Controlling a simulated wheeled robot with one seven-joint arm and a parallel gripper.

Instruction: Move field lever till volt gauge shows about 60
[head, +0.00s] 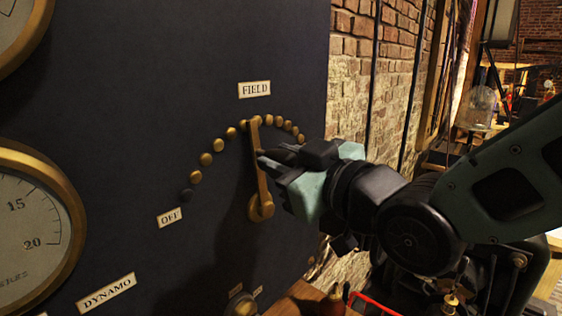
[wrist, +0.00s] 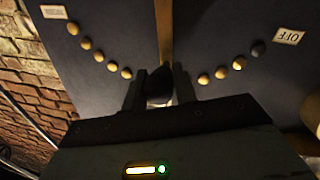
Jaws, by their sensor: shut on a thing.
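The brass field lever (head: 259,180) stands near upright on the dark panel, its tip at a stud in the middle of the arc, just below the FIELD label (head: 254,89). My gripper (head: 268,158) reaches in from the right and is shut on the lever's dark knob (wrist: 160,84), which sits between the fingers in the wrist view. The brass lever arm (wrist: 164,30) runs beyond it. A brass-rimmed gauge (head: 25,208) is cut off at the left; 15 and 20 show, but no needle. No gauge can be identified as the volt gauge.
Brass studs (head: 205,159) arc across the panel, ending left at a dark stud (head: 187,195) by the OFF label (head: 170,217). A DYNAMO label (head: 107,293) is lower left. Another gauge rim (head: 38,40) is cut off above. A brick wall (head: 352,90) stands right of the panel.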

